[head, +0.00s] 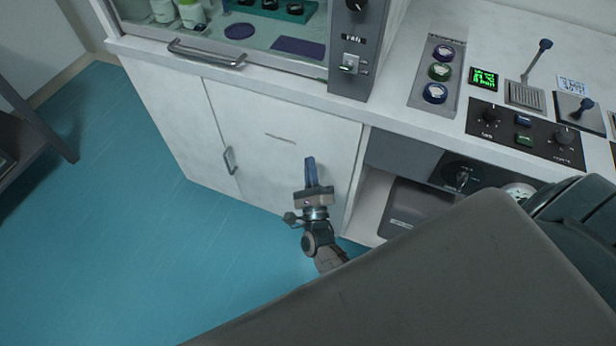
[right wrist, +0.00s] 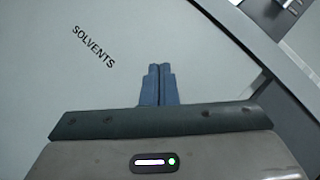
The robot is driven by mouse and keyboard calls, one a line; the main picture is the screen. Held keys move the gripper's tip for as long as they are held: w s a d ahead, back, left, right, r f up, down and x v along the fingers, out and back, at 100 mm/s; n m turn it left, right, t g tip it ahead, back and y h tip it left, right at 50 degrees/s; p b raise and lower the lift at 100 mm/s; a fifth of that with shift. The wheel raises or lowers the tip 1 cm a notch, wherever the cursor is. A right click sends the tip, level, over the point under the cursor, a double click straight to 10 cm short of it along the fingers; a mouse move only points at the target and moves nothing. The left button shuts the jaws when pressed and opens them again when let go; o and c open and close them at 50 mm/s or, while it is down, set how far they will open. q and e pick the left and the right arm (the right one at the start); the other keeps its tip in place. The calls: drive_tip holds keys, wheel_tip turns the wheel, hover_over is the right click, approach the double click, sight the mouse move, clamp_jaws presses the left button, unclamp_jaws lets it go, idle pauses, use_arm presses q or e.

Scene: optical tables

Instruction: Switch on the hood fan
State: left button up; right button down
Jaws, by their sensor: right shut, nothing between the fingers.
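The fume hood (head: 262,45) stands at the top of the head view. On its right post is a grey control panel (head: 351,52) with a label reading "FAN". Below the label is a pale toggle switch (head: 349,65), and a black knob (head: 355,4) sits above it. My right gripper (head: 311,168) is shut and empty, with its blue fingers pointing up in front of the white cabinet door, well below the switch. In the right wrist view its fingers (right wrist: 158,85) are together beside the word "SOLVENTS". My left gripper is not in view.
A hood sash handle (head: 207,55) sticks out left of the panel. On the right, the counter (head: 390,108) carries a column of round buttons (head: 438,70), a green display (head: 484,78), a lever (head: 537,60) and a black knob panel (head: 525,135). Open blue floor (head: 130,200) lies left.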

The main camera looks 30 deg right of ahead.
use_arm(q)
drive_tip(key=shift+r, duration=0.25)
use_arm(e)
drive_tip(key=shift+a+f+n+g+y, duration=0.25)
drive_tip(key=shift+f+n+y, duration=0.45)
drive_tip(key=shift+f+n, duration=0.45)
drive_tip(key=shift+a+f+n+g+y, duration=0.1)
drive_tip(key=shift+f+n+g+y, duration=0.15)
drive_tip(key=shift+f+n+y, duration=0.65)
drive_tip(key=shift+f, duration=0.35)
